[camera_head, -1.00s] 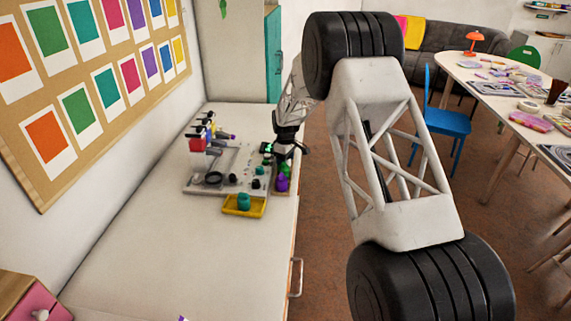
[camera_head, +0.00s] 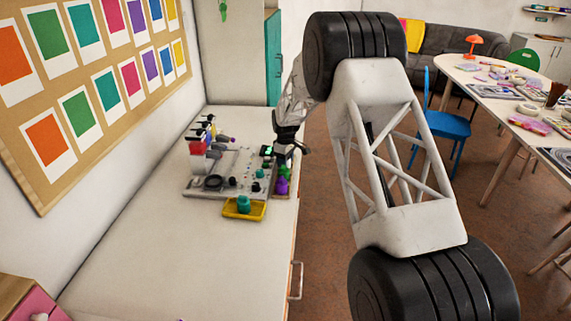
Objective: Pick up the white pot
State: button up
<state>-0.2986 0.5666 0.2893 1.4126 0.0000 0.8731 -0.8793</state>
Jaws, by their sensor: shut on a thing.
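My gripper (camera_head: 280,150) is at the right end of the bead board (camera_head: 213,191), low over the counter's right edge. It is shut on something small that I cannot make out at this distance. No white pot can be told apart clearly; it may be hidden by the gripper's fingers or too small to see. A small dark and green item (camera_head: 266,151) shows just left of the fingers.
A yellow tray (camera_head: 231,215) with a teal pot (camera_head: 243,204) lies in front of the board. Purple (camera_head: 281,186) and green items stand below my gripper. Several bottles (camera_head: 197,148) stand at the board's back left. The counter's front (camera_head: 180,265) is clear.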

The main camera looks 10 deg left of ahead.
notch_tip(320, 180, up, 9)
jog(key=shift+f, duration=0.2)
jog(key=shift+a, duration=0.1)
dwell(0.7)
jog(key=n, duration=0.4)
send_over(214, 183)
jog(key=shift+w+r, duration=0.1)
jog(key=shift+r, duration=0.25)
jog(key=shift+f, duration=0.15)
jog(key=shift+f, duration=2.6)
jog(key=shift+f, duration=1)
dwell(0.9)
